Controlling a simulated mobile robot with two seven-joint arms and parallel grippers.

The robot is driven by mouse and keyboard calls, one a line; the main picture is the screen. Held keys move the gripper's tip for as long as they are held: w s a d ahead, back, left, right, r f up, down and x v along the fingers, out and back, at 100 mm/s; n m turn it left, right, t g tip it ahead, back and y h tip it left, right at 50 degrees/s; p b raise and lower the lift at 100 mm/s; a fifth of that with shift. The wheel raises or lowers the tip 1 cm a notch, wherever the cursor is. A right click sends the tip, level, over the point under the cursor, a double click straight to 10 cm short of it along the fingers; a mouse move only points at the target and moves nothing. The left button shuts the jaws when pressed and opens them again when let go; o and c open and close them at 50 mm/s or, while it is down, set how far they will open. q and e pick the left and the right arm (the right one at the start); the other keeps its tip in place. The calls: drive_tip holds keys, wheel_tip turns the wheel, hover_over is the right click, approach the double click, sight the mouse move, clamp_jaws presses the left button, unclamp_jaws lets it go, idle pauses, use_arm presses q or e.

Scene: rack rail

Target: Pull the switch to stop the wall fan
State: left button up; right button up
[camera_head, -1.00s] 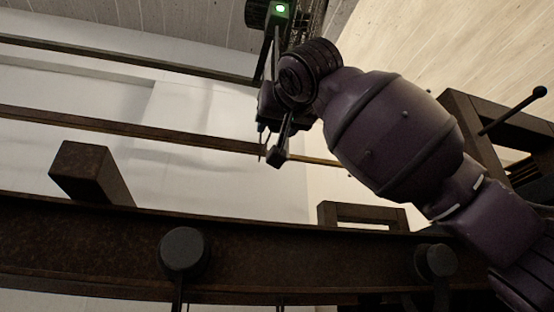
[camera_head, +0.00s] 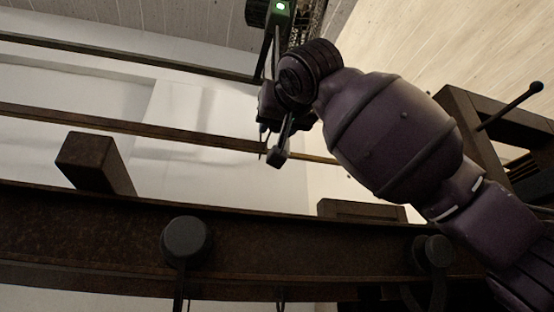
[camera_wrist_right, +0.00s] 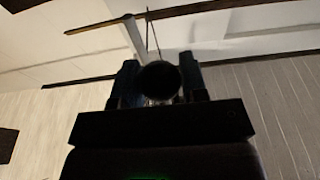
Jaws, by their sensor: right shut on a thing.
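My right gripper (camera_head: 270,138) is raised near the top middle of the head view, with its arm coming in from the right. In the right wrist view its fingers are shut on a round dark knob (camera_wrist_right: 160,82), taken to be the pull switch's handle. A thin dark cord (camera_wrist_right: 154,36) shows beyond the knob. A box with a lit green lamp (camera_head: 280,8) sits above the gripper. A dark mesh part (camera_head: 317,20) beside it may belong to the fan, mostly hidden. My left gripper is out of view.
A heavy rusty beam (camera_head: 110,235) with round dark knobs (camera_head: 186,241) crosses the lower head view. Thin rails (camera_head: 130,124) run along the pale wall behind. A brown frame (camera_head: 465,115) and a ball-ended rod (camera_head: 510,106) stand close to my right arm.

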drive_tip(key=shift+f+b, duration=0.3)
drive_tip(key=shift+f, duration=0.15)
drive_tip(key=shift+r, duration=0.15)
drive_tip(key=shift+r+p, duration=0.85)
drive_tip(key=shift+r, duration=0.1)
drive_tip(key=o, duration=1)
